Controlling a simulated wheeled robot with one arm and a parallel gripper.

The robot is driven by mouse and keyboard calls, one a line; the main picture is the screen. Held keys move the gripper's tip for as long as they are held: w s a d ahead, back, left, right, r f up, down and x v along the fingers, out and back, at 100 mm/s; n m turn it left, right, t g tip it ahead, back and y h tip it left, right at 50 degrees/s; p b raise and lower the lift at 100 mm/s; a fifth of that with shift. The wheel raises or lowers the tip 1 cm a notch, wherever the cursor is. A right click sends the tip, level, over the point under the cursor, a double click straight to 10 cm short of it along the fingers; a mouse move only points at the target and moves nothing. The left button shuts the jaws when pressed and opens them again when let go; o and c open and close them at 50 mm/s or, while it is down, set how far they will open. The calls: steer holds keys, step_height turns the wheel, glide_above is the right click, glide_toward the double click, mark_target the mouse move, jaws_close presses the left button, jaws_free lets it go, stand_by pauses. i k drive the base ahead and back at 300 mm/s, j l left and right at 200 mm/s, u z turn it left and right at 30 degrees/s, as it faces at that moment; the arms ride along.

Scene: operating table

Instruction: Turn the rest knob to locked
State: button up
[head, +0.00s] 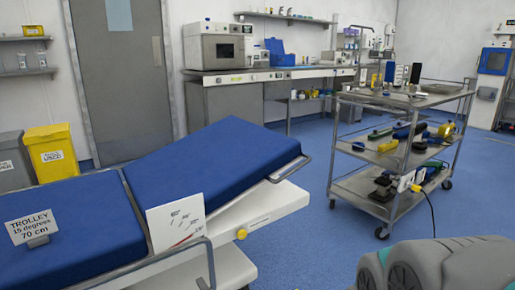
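The operating table has a blue padded section (75,235) at left and a tilted blue rest section (215,155) raised toward its right end. A small yellow knob (241,234) sits on the white side frame below the rest; I take it to be the rest knob. Its lock position cannot be read from here. A white angle scale card (172,228) with a red line stands beside the hinge. A sign (32,225) reading "TROLLEY 15 degrees 70 cm" stands on the flat pad. My gripper is not in view; a grey and teal part of my own body shows at bottom right.
A metal trolley (400,98) with several tools on its shelves stands at right, a yellow cable hanging from it. Metal rails (287,170) edge the table. Blue floor (285,235) is clear between table and trolley. A yellow bin (52,152) and a counter stand behind.

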mark_target(241, 234)
steer(key=u, duration=1.9)
steer(key=z, duration=1.4)
steer(key=k+l+z, duration=0.3)
steer(key=z, duration=0.15)
steer(key=k, duration=0.05)
